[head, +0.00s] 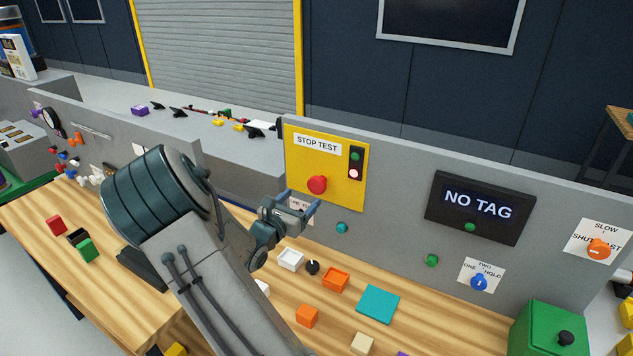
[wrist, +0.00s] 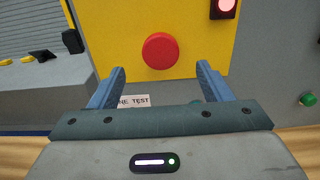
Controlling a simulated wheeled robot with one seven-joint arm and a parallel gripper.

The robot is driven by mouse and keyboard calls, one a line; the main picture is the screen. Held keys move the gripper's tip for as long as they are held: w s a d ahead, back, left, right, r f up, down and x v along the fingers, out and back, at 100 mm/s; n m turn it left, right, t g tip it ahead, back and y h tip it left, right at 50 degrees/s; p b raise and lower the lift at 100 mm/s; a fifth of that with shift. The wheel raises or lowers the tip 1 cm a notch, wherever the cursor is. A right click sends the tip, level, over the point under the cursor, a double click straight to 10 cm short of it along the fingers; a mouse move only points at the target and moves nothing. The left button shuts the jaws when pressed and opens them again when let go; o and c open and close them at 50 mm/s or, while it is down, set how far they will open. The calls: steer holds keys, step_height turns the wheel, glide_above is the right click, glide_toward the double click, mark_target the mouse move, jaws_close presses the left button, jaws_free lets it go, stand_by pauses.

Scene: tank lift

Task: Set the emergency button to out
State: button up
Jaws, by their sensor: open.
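The emergency button is a round red mushroom head (head: 317,184) on a yellow panel (head: 335,202) labelled STOP TEST. In the wrist view the red button (wrist: 160,51) sits straight ahead, just beyond and between the fingertips. Beside it on the panel is a dark two-lamp indicator (head: 355,163); its lower lamp glows pinkish red and its upper lamp is dark green. My gripper (head: 301,207) is open and empty, a little below and in front of the button. Its two blue fingers (wrist: 160,78) do not appear to touch anything. The depth of the button cannot be told.
A teal knob (head: 342,227) and a small printed label (wrist: 134,101) sit low on the grey wall near my gripper. Below, the wooden table (head: 330,320) holds trays and blocks. A black NO TAG screen (head: 478,207) is on the wall to the right.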

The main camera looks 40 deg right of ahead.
mark_target(315, 186)
steer(key=p+x, duration=0.2)
steer(key=x, duration=0.7)
steer(key=shift+d, duration=0.2)
